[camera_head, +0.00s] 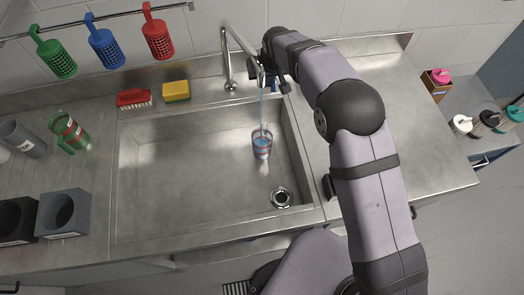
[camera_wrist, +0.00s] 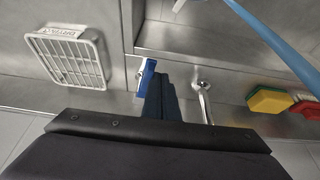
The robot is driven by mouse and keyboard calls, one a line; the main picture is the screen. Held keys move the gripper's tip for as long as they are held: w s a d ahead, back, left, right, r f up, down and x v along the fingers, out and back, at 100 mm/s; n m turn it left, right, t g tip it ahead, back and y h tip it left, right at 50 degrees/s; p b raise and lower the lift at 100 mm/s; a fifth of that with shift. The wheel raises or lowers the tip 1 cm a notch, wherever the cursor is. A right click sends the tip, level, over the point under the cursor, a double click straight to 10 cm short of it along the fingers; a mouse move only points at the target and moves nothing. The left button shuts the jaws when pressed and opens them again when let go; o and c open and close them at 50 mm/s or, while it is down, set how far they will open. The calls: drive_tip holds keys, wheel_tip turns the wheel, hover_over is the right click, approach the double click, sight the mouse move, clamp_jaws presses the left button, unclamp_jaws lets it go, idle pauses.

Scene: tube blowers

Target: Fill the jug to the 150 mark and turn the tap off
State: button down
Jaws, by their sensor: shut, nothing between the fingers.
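A small clear jug (camera_head: 262,146) with red markings stands in the sink under the tap (camera_head: 229,60). A thin blue stream of water (camera_head: 262,107) runs from the spout into it, and bluish water shows inside. The level against the marks is too small to read. My gripper (camera_head: 281,84) is at the back of the sink, right of the tap, partly hidden by my arm. In the wrist view my gripper (camera_wrist: 160,92) is shut and empty beside a blue tap lever (camera_wrist: 146,73). I cannot tell whether they touch. The water stream (camera_wrist: 275,40) crosses the upper right there.
The sink basin (camera_head: 165,190) is otherwise clear, with a drain (camera_head: 281,197). A red brush (camera_head: 133,97) and a yellow sponge (camera_head: 176,91) lie on the back ledge. Coloured baskets (camera_head: 105,48) hang on a rail.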

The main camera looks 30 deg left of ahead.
drive_tip(key=shift+w+d, duration=0.35)
drive_tip(key=shift+d, duration=0.15)
drive_tip(key=shift+a, duration=0.1)
drive_tip(key=shift+s+a, duration=0.45)
drive_tip(key=shift+a, duration=0.1)
